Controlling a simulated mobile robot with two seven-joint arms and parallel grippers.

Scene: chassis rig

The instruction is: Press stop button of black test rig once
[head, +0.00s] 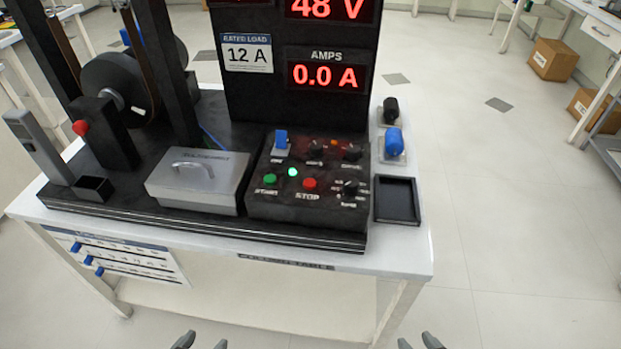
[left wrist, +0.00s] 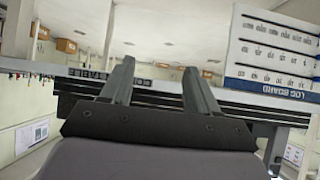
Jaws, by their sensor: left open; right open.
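The black test rig (head: 275,234) stands on a white table. Its control box carries a red stop button (head: 310,183) above the word STOP, a green start button (head: 270,179) to its left and a lit green lamp (head: 292,171) between them. My left gripper (head: 201,342) is open and empty at the bottom edge of the head view, in front of and below the table edge. It also shows open in the left wrist view (left wrist: 160,85). My right gripper (head: 420,342) is open and empty at the bottom edge, further right. Both are well apart from the buttons.
A display panel (head: 300,105) reads 48 V and 0.0 A behind the controls. A grey lidded box (head: 199,180) sits left of the control box. A black tray (head: 397,200) and a blue knob-like part (head: 393,140) lie to the right. A log board (head: 125,258) hangs on the table front.

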